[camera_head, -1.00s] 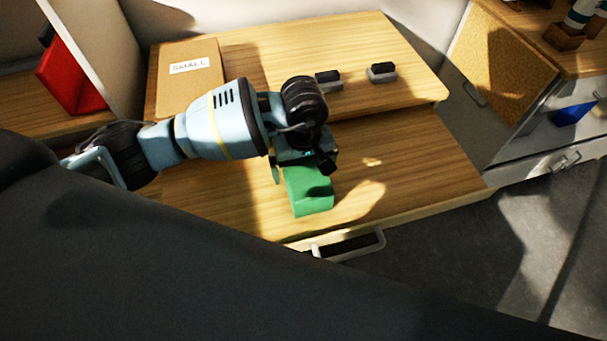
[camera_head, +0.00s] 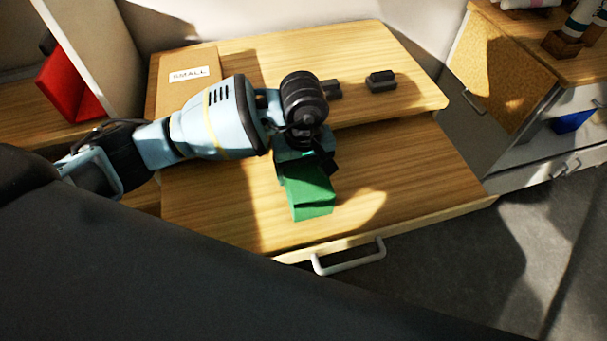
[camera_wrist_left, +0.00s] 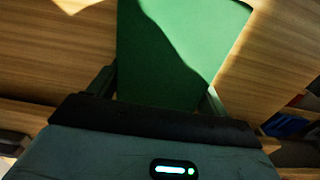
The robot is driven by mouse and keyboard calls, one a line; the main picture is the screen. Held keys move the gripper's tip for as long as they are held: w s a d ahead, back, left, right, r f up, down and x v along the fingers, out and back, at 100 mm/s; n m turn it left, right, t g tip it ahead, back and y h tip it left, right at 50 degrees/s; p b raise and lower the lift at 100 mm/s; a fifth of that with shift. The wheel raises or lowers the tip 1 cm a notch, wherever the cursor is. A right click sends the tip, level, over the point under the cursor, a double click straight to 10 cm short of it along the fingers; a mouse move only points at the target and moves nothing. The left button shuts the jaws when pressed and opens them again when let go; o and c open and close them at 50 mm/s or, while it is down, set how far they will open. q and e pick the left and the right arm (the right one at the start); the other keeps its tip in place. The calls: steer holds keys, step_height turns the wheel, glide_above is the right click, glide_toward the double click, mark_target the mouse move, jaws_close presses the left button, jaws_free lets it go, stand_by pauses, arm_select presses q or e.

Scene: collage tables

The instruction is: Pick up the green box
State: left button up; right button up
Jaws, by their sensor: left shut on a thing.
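The green box (camera_head: 310,193) is over the lower wooden surface in the head view, its near end towards the front edge. My left gripper (camera_head: 303,168) is shut on it from the far side. In the left wrist view the green box (camera_wrist_left: 175,50) stands between the two fingers (camera_wrist_left: 157,88), partly in shadow. Whether the box touches the wood below it I cannot tell. My right gripper is not in view.
A brown box marked SMALL (camera_head: 185,80) and two dark small items, one of them here (camera_head: 381,82), are on the upper board. A drawer handle (camera_head: 350,258) is at the front. A red object (camera_head: 70,85) stands at the left. The lower surface's right part is clear.

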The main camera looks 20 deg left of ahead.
arm_select(q)
steer(key=s+d+r, duration=0.1)
steer(key=s+d, duration=0.1)
steer(key=s, duration=0.5)
steer(key=s+d+r, duration=0.1)
steer(key=s+d, duration=0.2)
steer(key=s, duration=0.5)
steer(key=shift+r+b, duration=0.25)
steer(key=shift+b, duration=0.15)
steer(key=shift+s+d, duration=0.1)
